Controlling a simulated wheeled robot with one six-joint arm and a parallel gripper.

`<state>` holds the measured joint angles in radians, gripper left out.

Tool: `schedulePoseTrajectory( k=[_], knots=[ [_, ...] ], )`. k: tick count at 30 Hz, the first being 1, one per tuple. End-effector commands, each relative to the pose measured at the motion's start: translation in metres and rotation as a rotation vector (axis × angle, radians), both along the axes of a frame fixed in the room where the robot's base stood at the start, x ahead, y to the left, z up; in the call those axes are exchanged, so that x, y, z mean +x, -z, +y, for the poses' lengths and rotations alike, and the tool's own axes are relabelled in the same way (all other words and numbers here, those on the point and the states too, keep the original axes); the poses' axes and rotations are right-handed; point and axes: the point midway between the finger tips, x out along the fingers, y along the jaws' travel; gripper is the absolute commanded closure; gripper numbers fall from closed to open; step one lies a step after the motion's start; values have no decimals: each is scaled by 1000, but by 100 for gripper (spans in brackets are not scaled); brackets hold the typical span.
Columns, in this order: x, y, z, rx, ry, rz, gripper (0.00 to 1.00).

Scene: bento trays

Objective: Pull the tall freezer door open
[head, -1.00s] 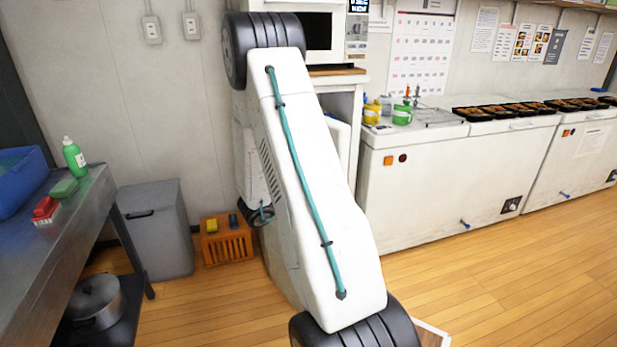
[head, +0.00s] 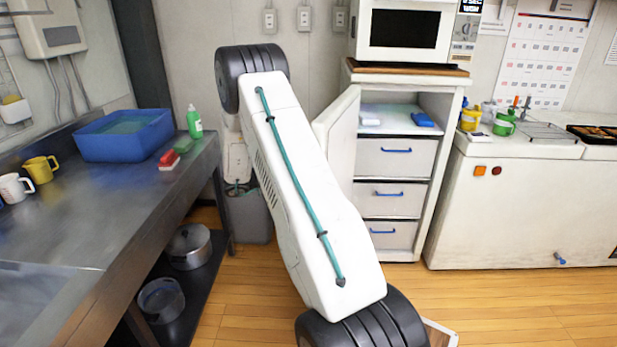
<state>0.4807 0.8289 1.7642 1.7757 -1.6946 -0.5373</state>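The tall freezer (head: 441,140) is a white cabinet right of my arm in the head view. Its door (head: 337,125) stands open, swung out to the left of the opening. The inside shows a shelf with a blue item (head: 423,119) and three drawers with blue handles, such as the top drawer (head: 394,158). My arm covers the door's lower part, and no door handle is visible. A white part of my wrist shows left of my arm, but my gripper's fingers are hidden. I cannot tell whether they touch the door.
A microwave (head: 403,31) sits on top of the freezer. A steel counter (head: 115,205) with a blue basin (head: 122,136) fills the left. A grey bin (head: 250,217) stands behind my arm. A white chest freezer (head: 525,215) stands to the right. Wooden floor (head: 480,310) is clear in front.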

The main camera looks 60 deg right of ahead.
Motion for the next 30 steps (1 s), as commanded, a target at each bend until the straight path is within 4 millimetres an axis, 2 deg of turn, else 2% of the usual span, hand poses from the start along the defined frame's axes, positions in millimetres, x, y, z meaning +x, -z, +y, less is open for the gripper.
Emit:
schedulePoseTrajectory(
  k=[14, 15, 30],
  knots=[
    [6, -2, -5, -5, -2, -5, 100],
    [6, -2, -5, -5, -2, -5, 78],
    [8, -1, 1, -1, -4, -2, 78]
  ],
)
